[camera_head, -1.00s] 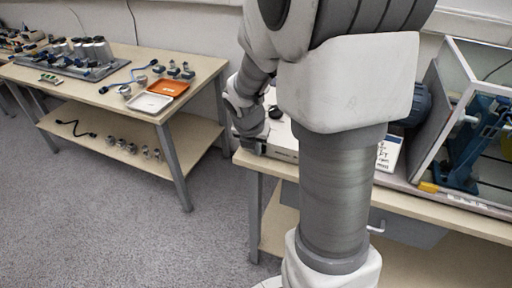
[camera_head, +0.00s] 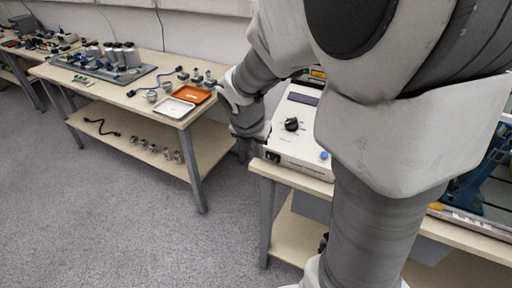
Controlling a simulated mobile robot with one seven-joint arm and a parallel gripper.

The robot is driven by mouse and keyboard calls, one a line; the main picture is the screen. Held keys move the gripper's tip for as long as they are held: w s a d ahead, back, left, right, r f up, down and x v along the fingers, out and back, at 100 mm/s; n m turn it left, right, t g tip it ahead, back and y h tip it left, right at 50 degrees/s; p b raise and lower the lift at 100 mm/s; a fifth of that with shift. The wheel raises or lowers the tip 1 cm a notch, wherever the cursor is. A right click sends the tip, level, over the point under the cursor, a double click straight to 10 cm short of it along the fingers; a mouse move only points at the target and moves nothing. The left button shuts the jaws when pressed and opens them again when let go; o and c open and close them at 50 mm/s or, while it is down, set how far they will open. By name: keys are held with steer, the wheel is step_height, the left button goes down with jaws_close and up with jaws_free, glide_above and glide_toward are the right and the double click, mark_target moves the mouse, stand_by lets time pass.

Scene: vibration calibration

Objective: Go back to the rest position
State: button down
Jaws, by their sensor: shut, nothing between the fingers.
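My arm fills the right half of the view, and its bulky grey and white links hide much of the right bench. My gripper (camera_head: 258,136) is small and partly hidden at the end of the arm, by the left end of the right bench. It is shut and nothing shows in it. It appears beside a white instrument box (camera_head: 299,145) with a black knob; I cannot tell whether they touch.
The left table (camera_head: 148,66) holds an orange tray (camera_head: 191,94), a white tray (camera_head: 173,107), connectors and metal cylinders. Its lower shelf holds a cable and several metal parts. A blue device (camera_head: 490,165) stands at the right. Grey floor between the benches is clear.

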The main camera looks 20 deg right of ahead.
steer(key=shift+s+a+r, duration=0.1)
steer(key=shift+a+r, duration=0.1)
steer(key=shift+r, duration=0.35)
